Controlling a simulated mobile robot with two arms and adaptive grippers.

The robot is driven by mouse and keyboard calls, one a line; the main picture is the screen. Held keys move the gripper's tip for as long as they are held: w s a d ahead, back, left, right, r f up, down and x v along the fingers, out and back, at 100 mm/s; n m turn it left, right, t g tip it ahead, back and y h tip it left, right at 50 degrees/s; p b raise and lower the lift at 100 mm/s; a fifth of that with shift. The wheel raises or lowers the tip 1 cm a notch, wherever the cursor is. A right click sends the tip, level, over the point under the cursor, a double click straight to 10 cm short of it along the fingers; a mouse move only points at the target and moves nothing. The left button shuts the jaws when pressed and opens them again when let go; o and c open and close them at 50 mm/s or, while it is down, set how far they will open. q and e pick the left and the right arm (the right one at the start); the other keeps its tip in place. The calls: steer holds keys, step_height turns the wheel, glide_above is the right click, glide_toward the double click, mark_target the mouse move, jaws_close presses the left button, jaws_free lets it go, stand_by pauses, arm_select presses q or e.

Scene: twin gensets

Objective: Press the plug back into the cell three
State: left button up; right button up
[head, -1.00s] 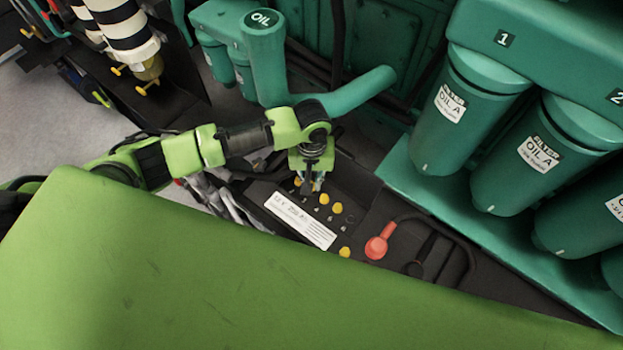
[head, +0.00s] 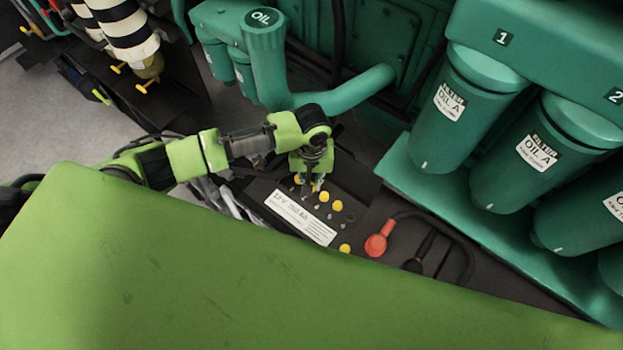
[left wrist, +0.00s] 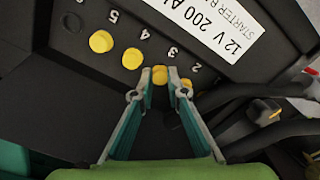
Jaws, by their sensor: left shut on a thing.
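The black battery (head: 262,190) lies below the green engine parts. In the left wrist view its top (left wrist: 215,75) carries cell numbers and a white label (left wrist: 222,28). My left gripper (left wrist: 160,78) is shut on a yellow plug (left wrist: 160,75) at the cell marked 3. I cannot tell how deep this plug sits. Yellow plugs stand at cell 4 (left wrist: 132,58) and cell 5 (left wrist: 101,41). A dark round opening (left wrist: 72,22) shows beyond cell 5. My left gripper (head: 312,187) points down onto the battery in the head view. My right gripper is not in view.
A yellow plug (head: 345,248) is beside the label's end. A red terminal cap (head: 376,245) and black cables are right of the battery. Green oil filters (head: 465,110) stand at the right, and a green oil filler pipe (head: 345,92) passes behind my arm.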

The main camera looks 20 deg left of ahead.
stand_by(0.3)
arm_select(q)
steer(key=o, duration=0.9)
step_height(320, 180, up, 2)
steer(key=p, duration=0.2)
steer(key=shift+r+p, duration=0.1)
steer(key=shift+p, duration=0.2)
steer(key=shift+r+p, duration=1.45)
steer(key=shift+p, duration=0.35)
